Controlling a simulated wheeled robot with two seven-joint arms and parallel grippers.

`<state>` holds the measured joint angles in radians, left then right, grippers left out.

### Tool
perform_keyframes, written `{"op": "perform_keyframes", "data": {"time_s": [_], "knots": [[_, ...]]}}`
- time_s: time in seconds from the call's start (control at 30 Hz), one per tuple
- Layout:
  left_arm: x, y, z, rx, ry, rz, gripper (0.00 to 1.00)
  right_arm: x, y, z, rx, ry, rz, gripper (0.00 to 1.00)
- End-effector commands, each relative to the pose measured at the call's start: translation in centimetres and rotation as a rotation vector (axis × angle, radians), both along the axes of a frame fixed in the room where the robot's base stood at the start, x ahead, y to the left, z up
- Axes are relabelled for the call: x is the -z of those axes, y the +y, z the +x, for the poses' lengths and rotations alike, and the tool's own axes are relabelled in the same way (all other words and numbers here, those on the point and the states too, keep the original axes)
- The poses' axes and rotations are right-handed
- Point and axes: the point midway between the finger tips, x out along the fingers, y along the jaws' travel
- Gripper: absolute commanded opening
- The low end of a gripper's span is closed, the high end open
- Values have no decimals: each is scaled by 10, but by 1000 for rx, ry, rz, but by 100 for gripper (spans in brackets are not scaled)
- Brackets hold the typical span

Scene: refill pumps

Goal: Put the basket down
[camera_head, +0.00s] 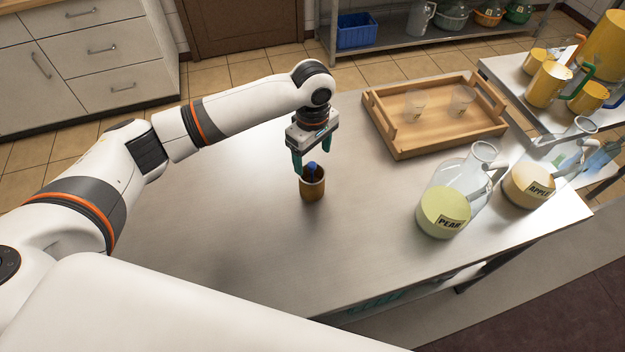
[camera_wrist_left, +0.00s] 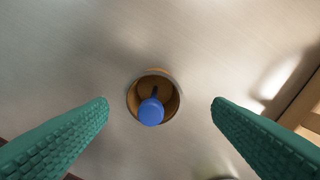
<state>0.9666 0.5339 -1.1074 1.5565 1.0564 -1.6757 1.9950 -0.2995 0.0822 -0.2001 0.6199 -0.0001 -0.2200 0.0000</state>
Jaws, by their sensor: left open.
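My left gripper (camera_head: 312,159) is open, its green fingers pointing down over the metal table. Just below it stands a small brown round cup (camera_head: 313,190) with a blue-topped object (camera_head: 311,170) in it. In the left wrist view the cup (camera_wrist_left: 174,101) and the blue top (camera_wrist_left: 151,112) lie between the two spread fingers, with clear gaps on both sides. Nothing is held. No basket is certain on the table; a blue basket-like bin (camera_head: 357,31) stands on the back shelf. My right gripper is not in view.
A wooden tray (camera_head: 430,145) with two clear cups is at the table's back right. Jugs labelled PEAR (camera_head: 443,212) and APPLE (camera_head: 530,186) stand to the right. Yellow jugs (camera_head: 548,85) crowd a second table. The table's left and front are clear.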

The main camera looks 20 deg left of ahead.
Motion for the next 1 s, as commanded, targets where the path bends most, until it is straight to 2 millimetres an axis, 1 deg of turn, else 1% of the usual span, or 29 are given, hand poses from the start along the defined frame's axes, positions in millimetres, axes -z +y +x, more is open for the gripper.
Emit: {"op": "perform_keyframes", "data": {"time_s": [0.03,0.1,0.27,0.43,0.5,0.6,0.87,1.0], "knots": [[7,1,0,-1,2,2,74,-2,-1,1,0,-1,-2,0],[13,0,0,0,0,1,74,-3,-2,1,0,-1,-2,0],[23,1,-2,1,0,2,74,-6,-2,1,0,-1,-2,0],[47,3,-8,1,1,2,74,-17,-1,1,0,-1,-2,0],[58,2,-7,1,0,1,74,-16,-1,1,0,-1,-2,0],[67,2,-7,2,-2,0,74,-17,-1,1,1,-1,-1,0],[70,2,-7,3,-3,0,74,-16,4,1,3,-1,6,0],[70,2,-7,3,-3,0,51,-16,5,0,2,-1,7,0]]}}
